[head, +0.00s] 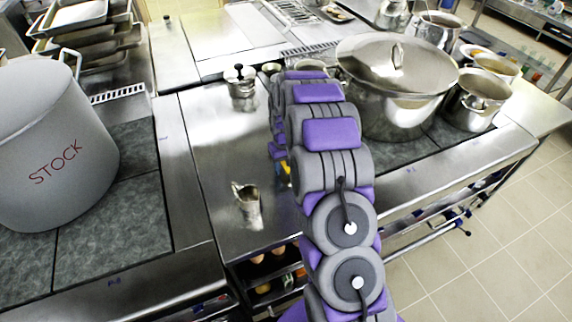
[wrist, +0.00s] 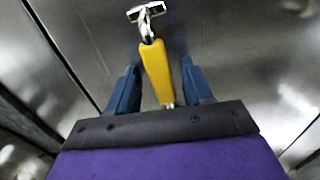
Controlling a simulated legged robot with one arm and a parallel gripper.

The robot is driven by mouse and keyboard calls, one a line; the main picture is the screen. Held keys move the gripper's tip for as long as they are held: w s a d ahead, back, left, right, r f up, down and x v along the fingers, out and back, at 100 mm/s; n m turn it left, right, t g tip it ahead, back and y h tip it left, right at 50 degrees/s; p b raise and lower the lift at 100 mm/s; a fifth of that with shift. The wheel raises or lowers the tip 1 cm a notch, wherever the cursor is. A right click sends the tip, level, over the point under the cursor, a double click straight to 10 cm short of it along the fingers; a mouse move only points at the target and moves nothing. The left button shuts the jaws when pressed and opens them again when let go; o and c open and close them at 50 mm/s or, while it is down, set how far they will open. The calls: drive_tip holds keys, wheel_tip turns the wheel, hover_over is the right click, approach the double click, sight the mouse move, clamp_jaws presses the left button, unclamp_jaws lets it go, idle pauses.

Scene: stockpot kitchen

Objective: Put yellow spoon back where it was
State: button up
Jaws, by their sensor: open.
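The yellow spoon (wrist: 157,72) has a yellow handle and a shiny metal end at the top of the wrist view. It is over the steel counter (wrist: 225,40); I cannot tell whether it touches it. My gripper (wrist: 160,70) is open. Its two blue fingers stand on either side of the handle, with a gap on each side. In the head view a small yellow patch (head: 285,168) shows at the left of my arm, which hides most of the gripper and spoon.
A large lidded stockpot (head: 395,95) is close on the right. A grey STOCK pot (head: 50,140) is at left. The counter between jug and small pot is clear.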

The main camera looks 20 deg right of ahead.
sight(285, 163)
drive_tip(key=shift+a+r, duration=0.1)
drive_tip(key=shift+a, duration=0.5)
drive_tip(key=shift+r, duration=0.2)
drive_tip(key=r, duration=0.2)
drive_tip(key=r+p, duration=0.1)
drive_tip(key=r, duration=0.1)
drive_tip(key=d+r, duration=0.1)
drive_tip(key=r, duration=0.1)
drive_tip(key=shift+d+r+p, duration=0.1)
drive_tip(key=shift+r+p, duration=0.15)
drive_tip(key=shift+p, duration=0.1)
drive_tip(key=s+a+r+p, duration=0.1)
drive_tip(key=s+a+r, duration=0.4)
drive_tip(key=s+r, duration=0.45)
drive_tip(key=s+a+r, duration=0.5)
drive_tip(key=s+r, duration=0.3)
drive_tip(key=s, duration=0.2)
drive_tip(key=s+a+g, duration=0.1)
drive_tip(key=s+a, duration=0.2)
drive_tip(key=s, duration=1.9)
drive_tip(key=shift+s+r+g, duration=0.3)
drive_tip(key=shift+r+g, duration=0.1)
drive_tip(key=shift+r, duration=0.05)
